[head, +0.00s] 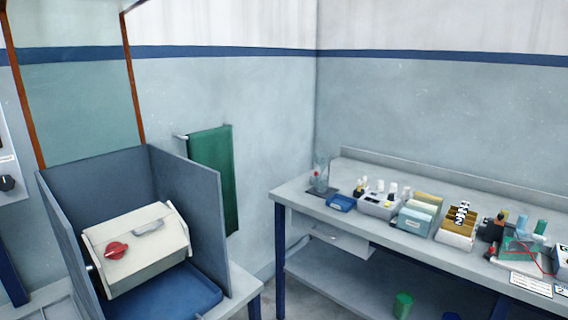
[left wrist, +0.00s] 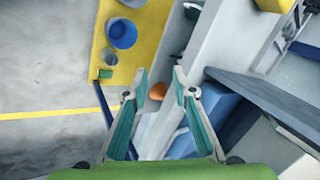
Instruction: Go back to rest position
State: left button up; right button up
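My left gripper (left wrist: 159,82) shows in the left wrist view with its two green-padded fingers spread apart. It is open and nothing is between the fingertips. Below the gap, farther off, lies a small orange object (left wrist: 157,92). Neither gripper shows in the head view. My right gripper is in no view.
At the left stands a grey-walled booth (head: 191,200) holding a cream box (head: 137,250) with a red knob. At the right a bench (head: 300,197) carries several small containers. A green towel (head: 211,170) hangs between.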

pick_arm(q)
jog(key=s+d+h, duration=0.3)
jog(key=s+d, duration=0.2)
jog(key=s, duration=0.6)
jog(key=s+d+h, duration=0.3)
jog(key=s+d, duration=0.2)
jog(key=s, duration=0.6)
notch_tip(320, 180, down, 25)
jog(key=s, duration=0.1)
jog(key=s+a+f+g, duration=0.2)
jog(key=s+a+f, duration=0.1)
jog(key=s+f, duration=1.5)
jog(key=shift+a, duration=0.2)
